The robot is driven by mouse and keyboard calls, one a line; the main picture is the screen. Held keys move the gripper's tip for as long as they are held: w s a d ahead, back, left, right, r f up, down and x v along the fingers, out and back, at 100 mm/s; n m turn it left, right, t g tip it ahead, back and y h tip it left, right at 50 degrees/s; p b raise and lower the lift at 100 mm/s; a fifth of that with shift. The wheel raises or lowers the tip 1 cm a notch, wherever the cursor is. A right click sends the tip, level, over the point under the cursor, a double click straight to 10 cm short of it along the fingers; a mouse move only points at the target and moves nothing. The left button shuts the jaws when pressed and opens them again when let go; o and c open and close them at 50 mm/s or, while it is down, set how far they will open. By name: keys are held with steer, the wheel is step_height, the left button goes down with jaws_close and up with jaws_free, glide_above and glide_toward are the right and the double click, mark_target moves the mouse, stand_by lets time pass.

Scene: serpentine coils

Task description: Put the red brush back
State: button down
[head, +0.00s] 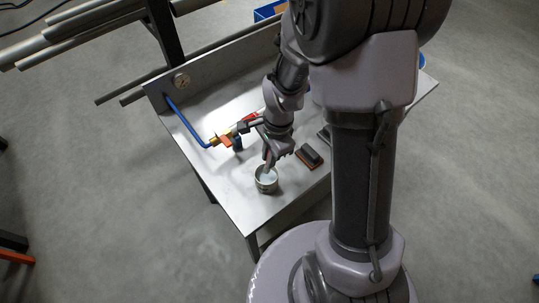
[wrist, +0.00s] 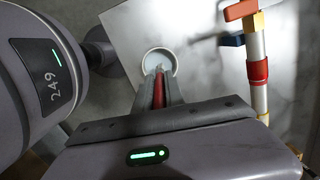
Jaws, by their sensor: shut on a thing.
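My gripper (head: 268,157) is shut on the red brush (wrist: 159,90), which shows as a red strip between the fingers in the wrist view. The small round cup (head: 265,186) stands near the front corner of the metal table; it also shows in the wrist view (wrist: 146,56), with a pale inside. The brush's pale tip is at the cup's mouth in the wrist view. In the head view the fingertips are right at the cup's rim. I cannot tell how deep the tip is. The fingers hide most of the brush.
Left of my gripper, a pipe with a red band (wrist: 258,70) and an orange-handled valve (head: 224,141) joins a blue hose (head: 186,122).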

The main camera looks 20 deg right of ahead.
steer(key=shift+f+b, duration=0.25)
steer(key=shift+b, duration=0.05)
steer(key=shift+f+b, duration=3.1)
steer(key=shift+f, duration=0.35)
steer(key=shift+f+b, duration=0.35)
steer(key=c, duration=1.3)
jaws_free()
